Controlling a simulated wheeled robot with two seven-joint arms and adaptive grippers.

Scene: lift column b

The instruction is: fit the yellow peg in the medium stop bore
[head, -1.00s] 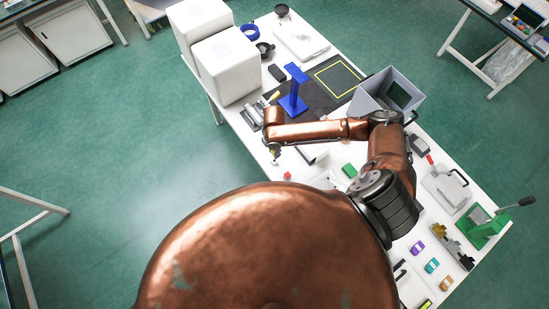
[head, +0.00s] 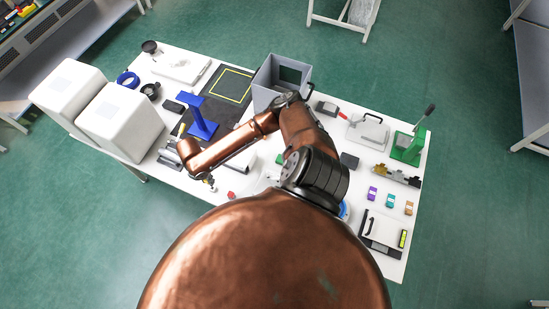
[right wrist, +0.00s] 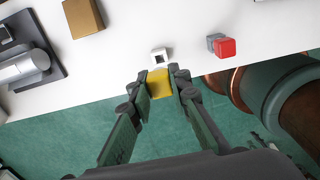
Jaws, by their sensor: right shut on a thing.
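My right gripper (right wrist: 159,86) is shut on the yellow peg (right wrist: 159,84) in the right wrist view. The peg is just past the table's front edge in that picture. Just beyond it is a small white block (right wrist: 159,56) with a dark square opening. A gap shows between peg and block; I cannot tell whether this is the medium stop bore. In the head view my right gripper (head: 210,183) is small, near the table's edge, and the peg cannot be made out. My left gripper is not in view.
A red block (right wrist: 225,47) with a grey part is right of the white block. A brown block (right wrist: 83,17) and a dark fixture with a silver cylinder (right wrist: 24,66) are to the left. A blue stand (head: 200,118) and grey bin (head: 267,88) stand farther back.

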